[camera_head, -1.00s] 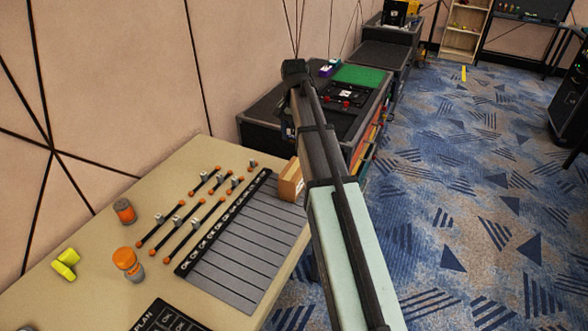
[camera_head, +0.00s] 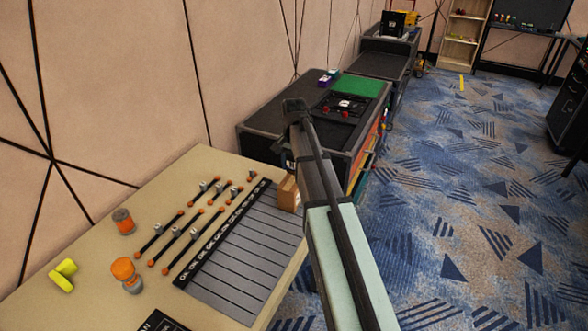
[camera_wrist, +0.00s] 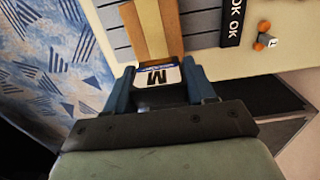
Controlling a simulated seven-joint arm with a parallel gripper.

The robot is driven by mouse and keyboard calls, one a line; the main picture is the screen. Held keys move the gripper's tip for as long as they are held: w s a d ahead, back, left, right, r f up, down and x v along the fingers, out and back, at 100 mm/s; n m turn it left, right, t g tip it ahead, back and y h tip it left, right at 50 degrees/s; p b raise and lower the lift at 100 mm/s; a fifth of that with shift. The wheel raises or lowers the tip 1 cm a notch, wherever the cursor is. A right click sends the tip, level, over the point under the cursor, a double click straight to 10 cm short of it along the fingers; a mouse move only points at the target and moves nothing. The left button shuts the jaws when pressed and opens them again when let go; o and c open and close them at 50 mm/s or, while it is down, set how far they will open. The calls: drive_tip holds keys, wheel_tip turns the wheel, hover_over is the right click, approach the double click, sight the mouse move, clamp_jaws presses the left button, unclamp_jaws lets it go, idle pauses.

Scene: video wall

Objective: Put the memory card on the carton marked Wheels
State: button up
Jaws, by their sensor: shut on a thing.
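My gripper (camera_wrist: 158,70) has two blue fingers, shut on the memory card (camera_wrist: 157,77), a small white and blue piece with a black M. In the wrist view a tan carton (camera_wrist: 145,30) lies just past the card; I cannot tell whether they touch. In the head view the carton (camera_head: 288,194) stands at the far right edge of the beige table, with my gripper (camera_head: 289,160) just above it. My arm hides part of the carton there, and I cannot read its marking. The card is too small to make out in the head view.
The beige table (camera_head: 215,165) holds a grey slotted board (camera_head: 235,255), several dark rods with orange ends, orange-topped jars (camera_head: 125,270) and a yellow piece (camera_head: 62,275). A black case (camera_head: 265,125) with a green mat (camera_head: 358,85) stands behind. Carpeted floor is open at right.

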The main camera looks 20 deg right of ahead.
drive_tip(key=shift+f, duration=0.8)
drive_tip(key=shift+f, duration=0.1)
drive_tip(key=o, duration=1)
wheel_tip(320, 180, up, 12)
drive_tip(key=shift+r, duration=0.15)
